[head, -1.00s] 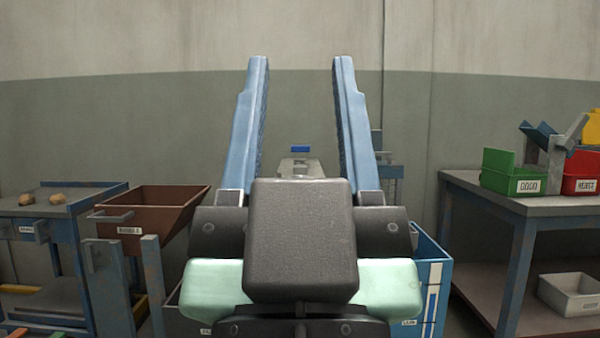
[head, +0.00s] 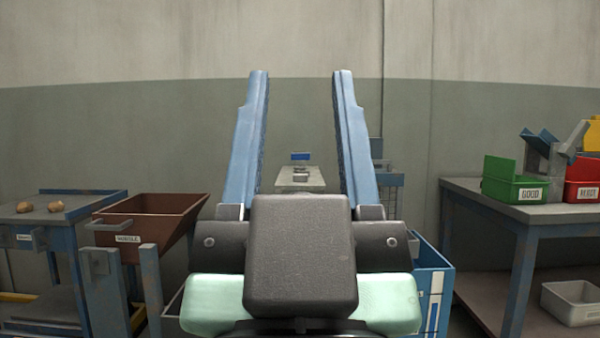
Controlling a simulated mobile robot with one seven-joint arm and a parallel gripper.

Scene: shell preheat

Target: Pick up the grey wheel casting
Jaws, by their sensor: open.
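My gripper (head: 300,75) stands upright in the middle of the head view. Its two blue fingers are wide apart with nothing between them up close. I cannot make out a grey wheel casting for certain. Beyond the fingers, a pale grey surface (head: 286,184) shows in the gap. Small grey pieces (head: 300,176) lie on it, too small to identify, and a small blue item (head: 301,156) is behind them. My gripper's dark body hides what is lower in the middle.
At left, a blue bench (head: 88,193) holds two brown lumps, beside a brown labelled bin (head: 150,215). At right, a table (head: 470,188) holds a green GOOD bin (head: 513,182) and a red bin (head: 583,180). A grey tray (head: 575,300) is on its lower shelf. A blue container (head: 433,275) stands behind my gripper.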

